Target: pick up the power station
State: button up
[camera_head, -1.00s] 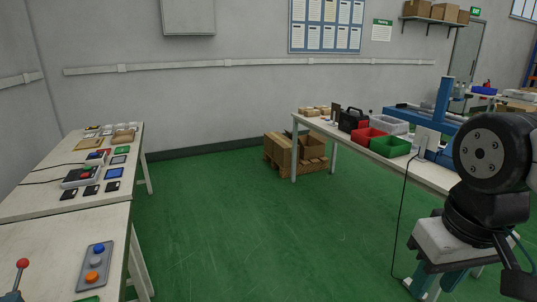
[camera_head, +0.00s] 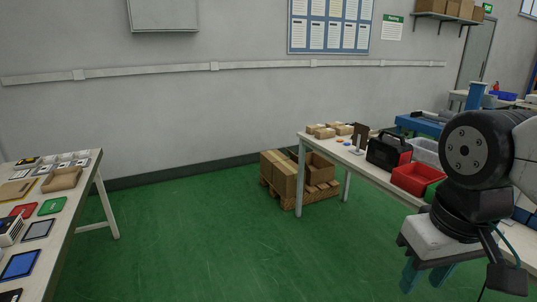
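The power station (camera_head: 388,150) appears to be the black box with a top handle and a red side panel. It stands upright on the white right-hand table (camera_head: 300,175), just left of a red bin. My gripper (camera_head: 422,284) is at the lower right of the head view, nearer to me than the table, with its two teal fingers pointing down. The fingers are apart with nothing seen between them. It is well away from the power station, not touching it.
A red bin (camera_head: 414,179) and a grey bin (camera_head: 426,150) stand close to the power station's right. Small cartons (camera_head: 325,132) lie to its left. A pallet with boxes (camera_head: 283,178) is beside the table. A left table (camera_head: 70,205) holds several items. Green floor between is clear.

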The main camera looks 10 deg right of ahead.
aim_at(388, 153)
jog(key=i, duration=3.85)
jog(key=z, duration=1.35)
